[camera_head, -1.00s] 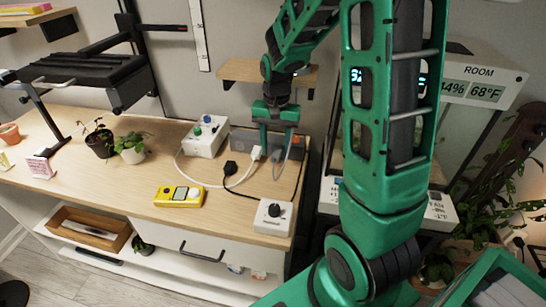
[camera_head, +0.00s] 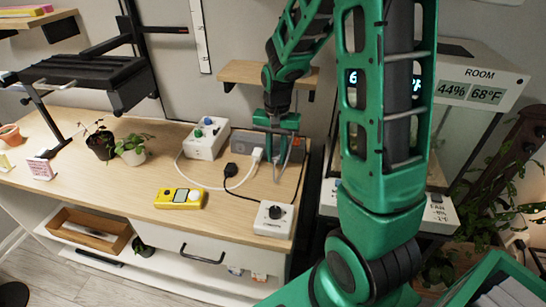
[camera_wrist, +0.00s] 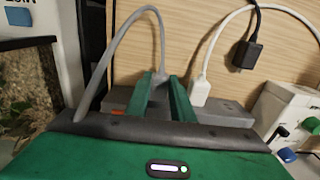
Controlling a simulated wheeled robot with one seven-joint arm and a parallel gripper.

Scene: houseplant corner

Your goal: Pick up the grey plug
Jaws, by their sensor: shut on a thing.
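The grey plug (camera_wrist: 159,79) sits between the two green fingers of my gripper (camera_wrist: 166,85) in the wrist view. Its grey cord arcs up and to the left. In the head view my gripper (camera_head: 276,150) points down at the front of the dark grey power strip (camera_head: 243,142). It is shut on the plug, which the fingers mostly hide there. The strip also shows in the wrist view (camera_wrist: 230,112), behind and beside the fingers. I cannot tell whether the plug is still seated in the strip.
A white plug (camera_head: 257,154) is close to the left of my gripper, and a black plug (camera_head: 231,169) lies farther left. A white box with knobs (camera_head: 206,138), a yellow meter (camera_head: 180,198) and a white dial box (camera_head: 273,218) stand on the wooden desktop (camera_head: 120,185). A shelf (camera_head: 245,73) is above.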

